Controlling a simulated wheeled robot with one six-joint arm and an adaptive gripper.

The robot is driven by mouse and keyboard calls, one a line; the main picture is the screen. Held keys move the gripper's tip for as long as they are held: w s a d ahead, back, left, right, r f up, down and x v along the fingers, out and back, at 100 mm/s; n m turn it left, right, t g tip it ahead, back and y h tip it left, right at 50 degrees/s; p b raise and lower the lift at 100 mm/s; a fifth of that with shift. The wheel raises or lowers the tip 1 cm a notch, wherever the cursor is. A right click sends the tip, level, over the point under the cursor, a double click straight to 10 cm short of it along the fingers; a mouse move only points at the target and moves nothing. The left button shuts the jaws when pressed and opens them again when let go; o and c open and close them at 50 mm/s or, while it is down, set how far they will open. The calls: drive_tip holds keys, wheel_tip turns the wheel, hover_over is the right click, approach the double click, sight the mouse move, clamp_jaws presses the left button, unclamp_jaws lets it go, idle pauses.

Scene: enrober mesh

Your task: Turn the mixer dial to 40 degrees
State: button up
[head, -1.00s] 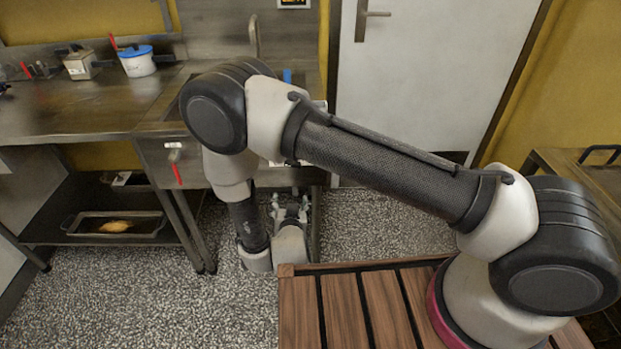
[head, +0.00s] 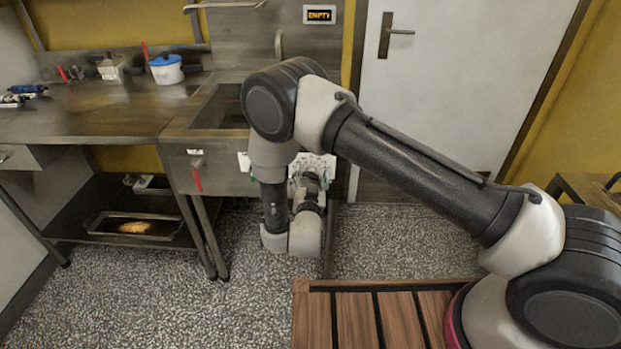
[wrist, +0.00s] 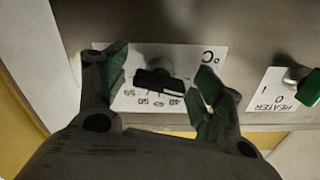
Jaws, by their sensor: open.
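The mixer dial (wrist: 160,82) is a black knob on a white scale label (wrist: 127,98) with upside-down numbers and a "°C" mark, in the wrist view. My gripper (wrist: 162,88) is open, its green-padded fingers on the left and right of the dial with a gap on each side. In the head view my gripper (head: 312,178) is low at the front of the steel sink unit, and the dial is hidden behind it; part of the white label shows. The exact dial angle is too small to read.
A second knob with a green part (wrist: 302,82) and a HEATER label (wrist: 272,97) sits right of the dial. A display reading "EMPTY" (head: 320,15) is on the wall. A steel counter (head: 90,115) holds a blue-lidded pot (head: 167,72). A wooden slatted surface (head: 350,325) is in front.

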drive_tip(key=shift+c, duration=0.4)
drive_tip(key=c, duration=0.9)
drive_tip(key=shift+c, duration=0.2)
drive_tip(key=shift+m, duration=0.4)
drive_tip(key=m, duration=0.3)
drive_tip(key=shift+m, duration=0.4)
drive_tip(key=m, duration=0.5)
drive_tip(key=o, duration=1)
